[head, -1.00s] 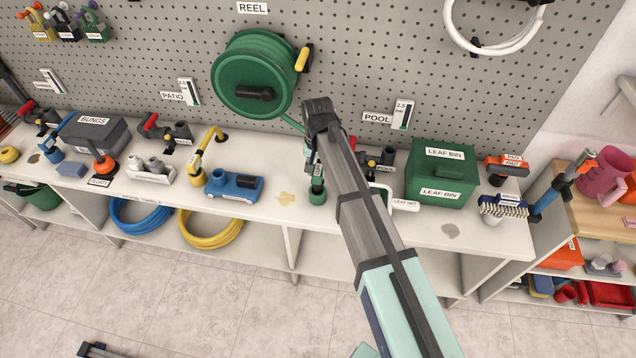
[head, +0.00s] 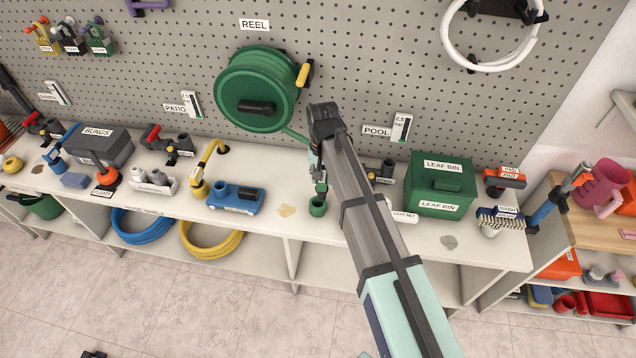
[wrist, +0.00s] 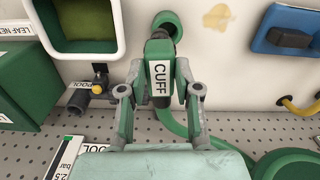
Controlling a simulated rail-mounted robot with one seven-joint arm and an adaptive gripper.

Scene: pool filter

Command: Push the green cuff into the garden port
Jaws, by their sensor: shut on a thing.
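The cuff (wrist: 159,80) is a green piece with a white CUFF label and a dark grey nose, held in my gripper (wrist: 160,92). The fingers are shut on its two sides. The garden port (wrist: 168,24), a green ring with a dark opening, is just beyond the nose in the wrist view. The nose overlaps the ring's near edge; I cannot tell whether it touches or has entered. In the head view, the port (head: 318,207) stands on the bench below my gripper (head: 318,172). My arm partly hides the cuff there.
A green hose runs from the reel (head: 257,90) towards my gripper. A blue device (head: 235,198) stands left of the port. A tan stain marks clear bench.

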